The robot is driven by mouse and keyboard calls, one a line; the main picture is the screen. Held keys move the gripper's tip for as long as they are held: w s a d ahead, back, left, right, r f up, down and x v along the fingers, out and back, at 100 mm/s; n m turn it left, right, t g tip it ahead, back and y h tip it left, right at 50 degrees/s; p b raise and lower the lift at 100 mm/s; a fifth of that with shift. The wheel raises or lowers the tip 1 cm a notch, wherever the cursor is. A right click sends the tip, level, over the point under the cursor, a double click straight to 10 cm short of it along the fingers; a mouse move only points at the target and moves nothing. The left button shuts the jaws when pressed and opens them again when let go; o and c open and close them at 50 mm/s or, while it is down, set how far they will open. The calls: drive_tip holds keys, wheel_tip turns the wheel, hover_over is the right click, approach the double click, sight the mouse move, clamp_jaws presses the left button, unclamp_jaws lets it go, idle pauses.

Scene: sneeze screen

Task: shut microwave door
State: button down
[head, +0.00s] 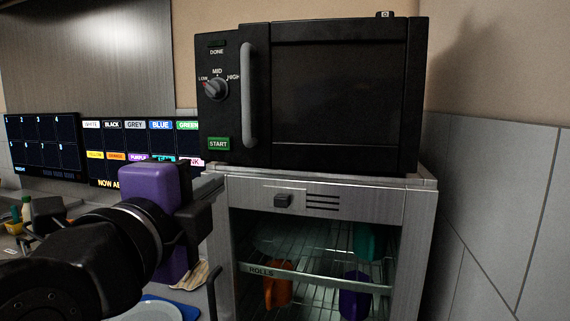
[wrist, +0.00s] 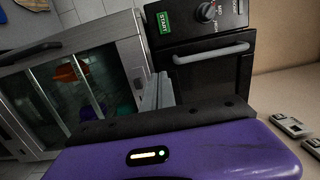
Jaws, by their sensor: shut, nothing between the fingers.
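The black microwave (head: 222,120) stands on top of a metal cabinet. Its dark door (head: 340,95) has a vertical grey handle (head: 248,95) beside the control panel. The door looks flush or nearly flush with the body; I cannot tell if a small gap is left. In the wrist view the handle (wrist: 212,53) runs across near the green START button. My gripper (head: 208,187) has a purple body and is left of and below the microwave, apart from the handle. In the wrist view its grey fingers (wrist: 158,88) are together and empty.
The metal cabinet (head: 425,230) below the microwave has a glass front, with orange, purple and green items on wire shelves. A screen with coloured labels (head: 140,140) stands left of the microwave. A blue-rimmed plate (head: 155,308) is low left. A tiled wall is at right.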

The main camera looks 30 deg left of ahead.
sight(250, 162)
drive_tip(key=p+x, duration=0.5)
drive_tip(key=x, duration=0.8)
drive_tip(key=shift+w+r, duration=0.1)
drive_tip(key=shift+w, duration=0.1)
drive_tip(key=shift+w+a, duration=0.1)
drive_tip(key=shift+w, duration=0.2)
drive_tip(key=shift+w+a+f+b, duration=0.15)
drive_tip(key=shift+w+a+b, duration=0.05)
drive_tip(key=shift+w+b, duration=0.25)
drive_tip(key=shift+w+a+f+b, duration=0.2)
drive_tip(key=shift+w+b, duration=0.1)
drive_tip(key=shift+w, duration=0.15)
drive_tip(key=shift+w+r, duration=0.15)
drive_tip(key=shift+w, duration=0.1)
drive_tip(key=shift+r, duration=0.1)
drive_tip(key=shift+s, duration=0.15)
